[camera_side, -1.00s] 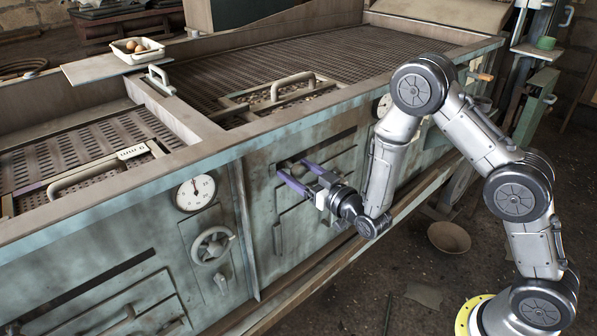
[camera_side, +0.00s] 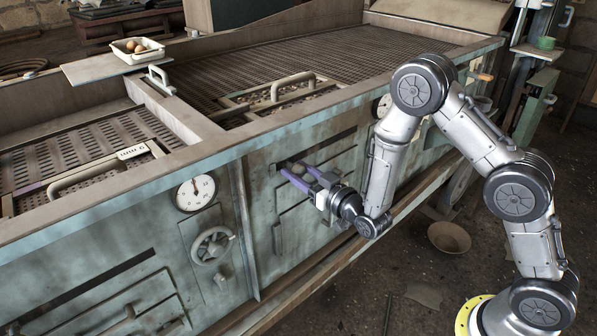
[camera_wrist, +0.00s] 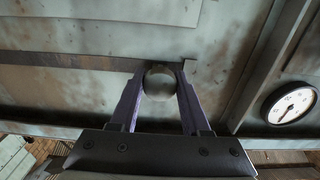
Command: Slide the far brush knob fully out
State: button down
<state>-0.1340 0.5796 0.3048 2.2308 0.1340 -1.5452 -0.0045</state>
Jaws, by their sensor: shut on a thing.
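The far brush knob is a round grey ball; it shows in the wrist view (camera_wrist: 159,82) between my purple fingers, and in the side view (camera_side: 298,169) it is partly covered by them. My gripper (camera_side: 293,172) is shut on this knob at the pale green front panel of the machine. In the wrist view the fingertips of my gripper (camera_wrist: 159,78) press the knob from both sides. A dark horizontal slot (camera_wrist: 60,60) runs beside the knob in the panel. The knob's stem is hidden.
A white dial (camera_side: 195,193) and a handwheel (camera_side: 212,245) are left of my gripper. A wooden ledge (camera_side: 300,285) runs below along the machine. A bowl (camera_side: 449,237) lies on the floor.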

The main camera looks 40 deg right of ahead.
jog(key=shift+d, duration=0.1)
dwell(0.7)
jog(key=d, duration=2.4)
jog(key=shift+d, duration=0.2)
jog(key=shift+c, duration=2.4)
grip_release()
jog(key=shift+d, duration=0.1)
jog(key=shift+o, duration=0.5)
jog(key=shift+s, duration=0.1)
jog(key=s, duration=1.3)
jog(key=shift+s, duration=0.35)
